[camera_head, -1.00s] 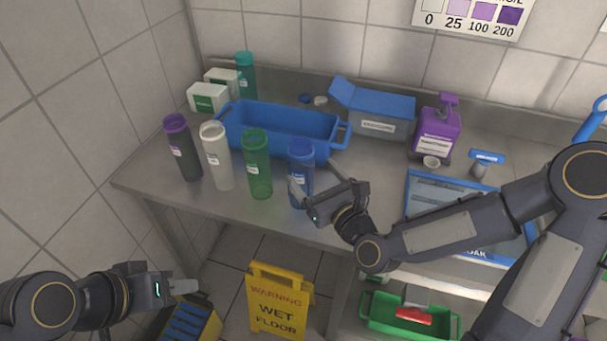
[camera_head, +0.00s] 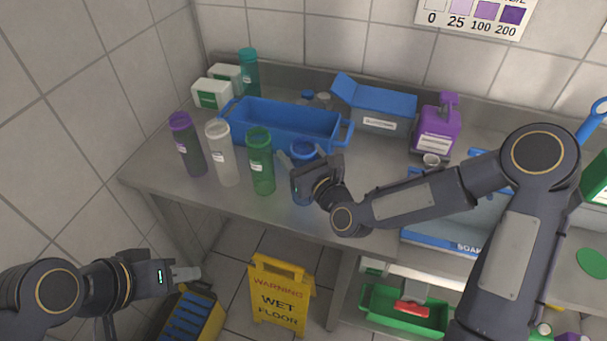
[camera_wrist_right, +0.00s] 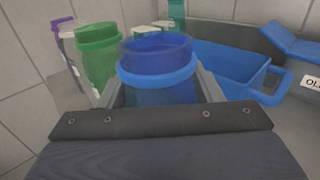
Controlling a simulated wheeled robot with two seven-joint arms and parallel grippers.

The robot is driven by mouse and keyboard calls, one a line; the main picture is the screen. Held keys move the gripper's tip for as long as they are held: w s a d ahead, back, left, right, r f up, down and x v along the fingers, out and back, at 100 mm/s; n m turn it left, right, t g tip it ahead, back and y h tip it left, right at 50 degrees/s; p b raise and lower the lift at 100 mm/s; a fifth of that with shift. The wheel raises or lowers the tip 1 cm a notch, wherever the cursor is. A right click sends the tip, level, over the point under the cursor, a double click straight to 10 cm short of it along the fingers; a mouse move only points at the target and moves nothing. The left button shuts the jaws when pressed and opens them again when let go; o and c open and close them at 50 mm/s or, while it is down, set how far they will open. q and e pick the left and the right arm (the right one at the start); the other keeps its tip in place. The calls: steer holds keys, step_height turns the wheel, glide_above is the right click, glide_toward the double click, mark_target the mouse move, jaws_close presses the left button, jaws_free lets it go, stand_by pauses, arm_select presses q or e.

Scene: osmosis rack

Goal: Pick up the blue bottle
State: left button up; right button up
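The blue bottle (camera_head: 303,151) stands upright on the metal table near its front edge, right of the green bottle. My right gripper (camera_head: 300,165) is in front of it and hides much of its body. In the right wrist view, the blue bottle (camera_wrist_right: 157,68) lies between the two fingers of the right gripper (camera_wrist_right: 160,92), near its rim. The fingers are spread to either side of it; contact is not clear. My left gripper (camera_head: 186,273) is low at the left, away from the table; its fingers look close together.
Left of it stand green (camera_head: 260,160), white (camera_head: 222,152) and purple-capped (camera_head: 187,144) bottles. A blue bin (camera_head: 285,123) is behind. A blue-lidded box (camera_head: 375,108) and purple dispenser (camera_head: 436,128) stand further right. A yellow wet floor sign (camera_head: 281,295) is below the table's front.

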steer(key=c, duration=0.8)
steer(key=shift+r, duration=0.15)
